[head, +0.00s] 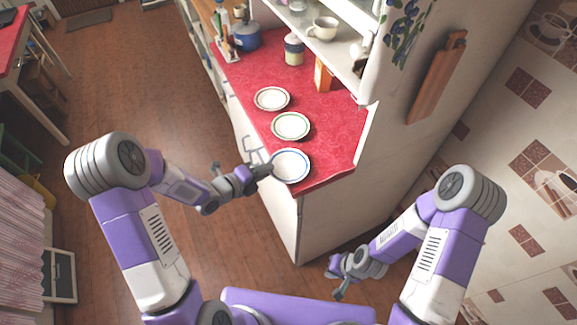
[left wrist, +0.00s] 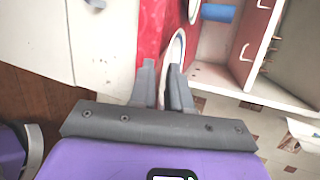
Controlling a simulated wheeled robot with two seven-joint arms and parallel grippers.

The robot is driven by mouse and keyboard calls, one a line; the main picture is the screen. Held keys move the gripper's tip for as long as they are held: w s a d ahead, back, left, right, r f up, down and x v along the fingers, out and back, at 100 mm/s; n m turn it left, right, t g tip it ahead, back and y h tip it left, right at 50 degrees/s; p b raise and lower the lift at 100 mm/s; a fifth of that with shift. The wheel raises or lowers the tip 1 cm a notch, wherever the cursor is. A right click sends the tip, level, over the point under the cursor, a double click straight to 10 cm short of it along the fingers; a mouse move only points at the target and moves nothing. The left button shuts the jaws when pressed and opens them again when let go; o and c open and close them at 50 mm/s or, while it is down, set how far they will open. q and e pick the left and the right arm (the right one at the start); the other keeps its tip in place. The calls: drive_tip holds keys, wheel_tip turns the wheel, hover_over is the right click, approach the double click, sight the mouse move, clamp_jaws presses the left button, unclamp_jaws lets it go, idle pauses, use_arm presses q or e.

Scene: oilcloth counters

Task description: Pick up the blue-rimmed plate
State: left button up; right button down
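The blue-rimmed plate (head: 291,166) is white and lies flat on the red counter near its front end, the nearest in a row of plates. My left gripper (head: 268,170) is at the plate's left edge in the head view. In the left wrist view, its two fingers (left wrist: 161,68) stand apart, with the plate's rim (left wrist: 177,46) showing between and beyond the right finger. Whether the fingers touch the rim is unclear. My right gripper (head: 338,292) hangs low over the floor, away from the counter, and its fingers are too small to read.
A green-rimmed plate (head: 290,126) and a brown-rimmed plate (head: 272,98) lie farther back on the red counter (head: 325,135). A jar (head: 294,49) and a blue pot (head: 246,36) stand behind them. A shelf unit with a cup (head: 323,28) rises on the right.

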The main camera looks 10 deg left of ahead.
use_arm(q)
clamp_jaws()
wheel_tip(320, 180, up, 10)
drive_tip(key=p, duration=0.1)
idle(0.5)
drive_tip(key=shift+c, duration=1)
unclamp_jaws()
clamp_jaws()
